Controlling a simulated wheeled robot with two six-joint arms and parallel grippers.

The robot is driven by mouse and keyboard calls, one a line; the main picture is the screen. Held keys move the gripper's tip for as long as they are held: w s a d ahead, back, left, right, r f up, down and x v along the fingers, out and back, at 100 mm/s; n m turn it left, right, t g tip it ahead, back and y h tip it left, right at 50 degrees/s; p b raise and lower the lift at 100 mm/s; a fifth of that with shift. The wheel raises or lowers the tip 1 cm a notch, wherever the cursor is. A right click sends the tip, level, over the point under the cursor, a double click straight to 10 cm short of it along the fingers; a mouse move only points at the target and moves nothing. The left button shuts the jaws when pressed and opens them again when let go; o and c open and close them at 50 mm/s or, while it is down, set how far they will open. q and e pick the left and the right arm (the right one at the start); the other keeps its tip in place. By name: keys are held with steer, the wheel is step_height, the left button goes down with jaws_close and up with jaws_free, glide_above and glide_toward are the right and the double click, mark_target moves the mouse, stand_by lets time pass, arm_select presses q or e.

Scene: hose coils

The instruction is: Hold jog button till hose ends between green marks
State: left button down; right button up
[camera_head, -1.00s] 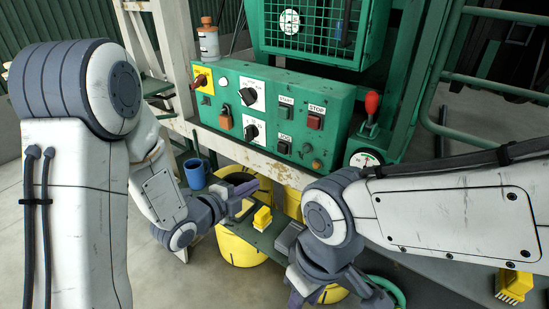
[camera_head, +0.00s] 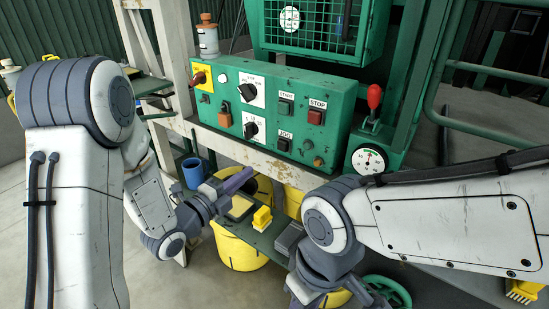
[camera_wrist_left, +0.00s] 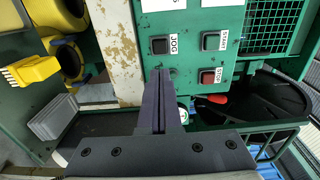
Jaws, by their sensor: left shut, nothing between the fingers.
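The jog button (camera_head: 284,144) is a dark square button under a JOG label on the green control panel (camera_head: 335,125). It also shows in the left wrist view (camera_wrist_left: 160,46). My left gripper (camera_head: 238,180) is shut and empty, its purple fingers below and left of the button in the head view. In the left wrist view the fingertips (camera_wrist_left: 160,76) point toward the JOG button, just short of it in the picture. I cannot tell the remaining gap. My right gripper is low in the head view (camera_head: 312,290), its fingers not clear. I cannot make out the hose ends or their green marks.
START (camera_head: 285,107) and STOP (camera_head: 316,116) buttons sit near JOG. A red-knobbed lever (camera_head: 374,97) and a round gauge (camera_head: 370,161) stand right of the panel.

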arm_select(q)
steer(key=b, duration=0.2)
steer(key=p, duration=0.6)
glide_toward(281, 147)
steer(key=x, duration=0.6)
steer(key=shift+s+r, duration=0.1)
steer(key=shift+r, duration=0.1)
steer(key=shift+w+d+f, duration=0.1)
steer(key=shift+w+d, duration=0.2)
steer(key=shift+w, duration=0.05)
arm_select(e)
step_height(281, 147, up, 3)
steer(key=shift+f, duration=0.15)
